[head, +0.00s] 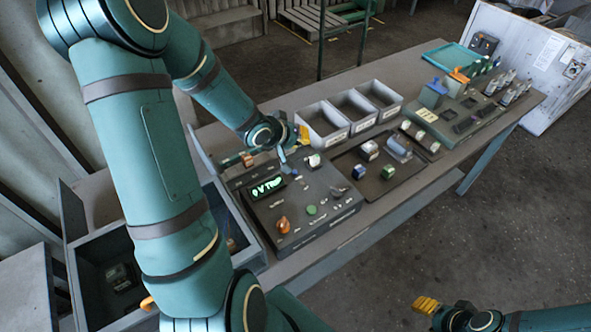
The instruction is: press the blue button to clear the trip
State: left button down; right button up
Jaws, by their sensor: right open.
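The dark control panel (330,222) lies on the bench, and its lit green display (267,187) seems to read "0 V TRIP". An orange knob (283,225) and a green button (311,210) sit on its face. A small bluish part (283,156) shows at the panel's far edge, just under my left gripper (277,143); I cannot tell if it is the blue button. My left gripper is over that far edge, its fingers partly hidden and contact unclear. My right gripper (427,306) is open and empty, low at the lower right, away from the bench.
Three grey bins (322,142) stand behind the panel. A dark tray (372,192) with several small parts lies right of it. Further right are a fixture board (452,110) and a teal tray (432,55). A dark open box (85,290) is at lower left. Floor at right is clear.

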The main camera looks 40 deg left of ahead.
pick_arm(q)
jog(key=b, duration=0.9)
send_over(295, 172)
jog(key=w, duration=0.1)
jog(key=f, duration=0.7)
jog(key=shift+d+f, duration=0.25)
jog(key=shift+f, duration=0.15)
jog(key=shift+w+f, duration=0.1)
jog(key=shift+f, duration=0.45)
jog(key=c, duration=1.7)
grip_release()
grip_shut()
